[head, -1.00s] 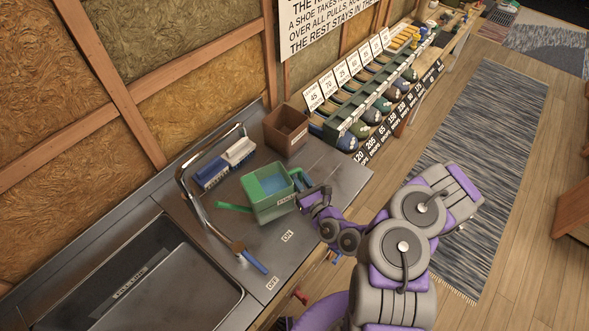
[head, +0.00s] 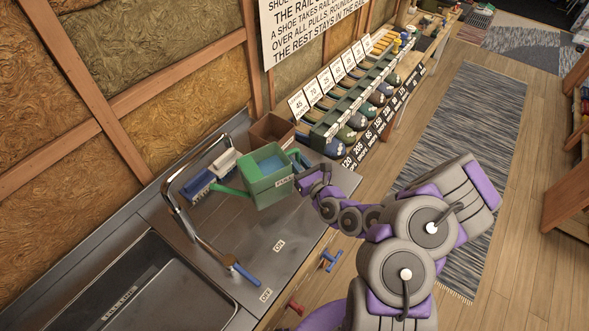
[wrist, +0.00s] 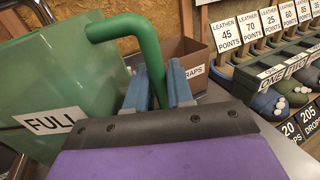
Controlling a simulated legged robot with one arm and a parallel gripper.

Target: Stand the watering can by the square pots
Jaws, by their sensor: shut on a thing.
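The watering can (head: 262,180) is a green, box-shaped can with a long spout pointing left and a label reading FULL. It looks upright and appears held a little above the metal counter in the head view. Water or a blue inside shows through its open top. My gripper (head: 302,164) is at the can's right side, shut on its green handle. In the wrist view, the blue-grey fingers (wrist: 158,92) sit on both sides of the handle (wrist: 150,55), with the can body (wrist: 60,85) at left. I cannot make out any square pots.
A brown box (head: 272,128) labelled SCRAPS stands behind the can. The tap (head: 175,190) and sink (head: 130,285) are at left. The front counter is clear.

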